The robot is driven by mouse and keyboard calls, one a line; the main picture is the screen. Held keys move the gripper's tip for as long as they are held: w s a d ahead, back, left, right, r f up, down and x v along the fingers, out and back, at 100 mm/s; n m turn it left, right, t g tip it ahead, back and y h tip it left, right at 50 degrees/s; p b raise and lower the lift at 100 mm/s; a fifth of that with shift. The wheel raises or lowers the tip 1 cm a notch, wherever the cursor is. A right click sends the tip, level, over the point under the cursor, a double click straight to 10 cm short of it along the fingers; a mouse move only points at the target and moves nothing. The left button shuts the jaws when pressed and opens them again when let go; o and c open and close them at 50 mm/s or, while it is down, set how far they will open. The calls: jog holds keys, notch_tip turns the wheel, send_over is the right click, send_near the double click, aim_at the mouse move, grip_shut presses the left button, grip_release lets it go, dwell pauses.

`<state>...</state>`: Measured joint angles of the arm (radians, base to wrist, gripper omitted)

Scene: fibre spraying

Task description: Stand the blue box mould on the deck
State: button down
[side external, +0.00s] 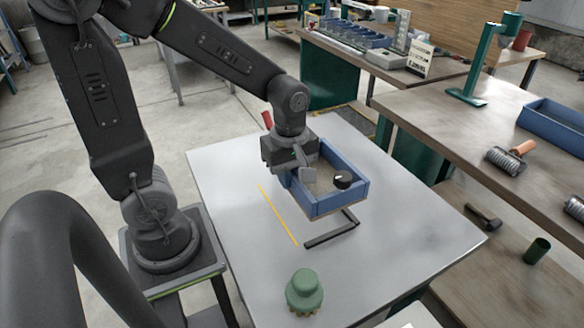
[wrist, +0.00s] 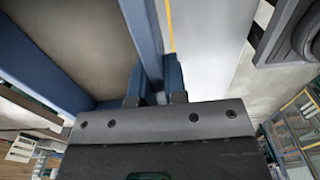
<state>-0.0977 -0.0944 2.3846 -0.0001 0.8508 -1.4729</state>
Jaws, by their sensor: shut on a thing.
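The blue box mould (side external: 328,206) is an open-topped frame with a pale floor and a black knob (side external: 342,178) inside. It looks level, over the grey deck (side external: 400,240); whether its underside touches the deck is hard to tell. In the wrist view the blue wall (wrist: 142,35) runs between the fingers of my gripper (wrist: 157,92), and part of the mould's inside shows at left. A dark angled stop (side external: 330,236) lies on the deck just in front of the mould.
A yellow line (side external: 278,216) marks the deck left of the mould. A green ribbed knob-shaped object (side external: 304,291) stands near the front edge. The deck's right side is clear. A wooden bench (side external: 450,110) with a roller (side external: 508,157) and a blue tray (side external: 555,122) stands to the right.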

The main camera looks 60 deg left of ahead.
send_over(283, 215)
jog(key=d, duration=0.4)
jog(key=shift+a+f, duration=0.15)
jog(key=shift+f, duration=2)
jog(key=shift+a+f, duration=0.1)
jog(key=shift+f, duration=2.05)
jog(key=shift+w+a+f, duration=0.1)
jog(key=shift+a, duration=1.6)
jog(key=shift+a+f, duration=0.15)
jog(key=shift+f, duration=0.8)
jog(key=shift+f, duration=0.25)
jog(key=c, duration=1.1)
grip_release()
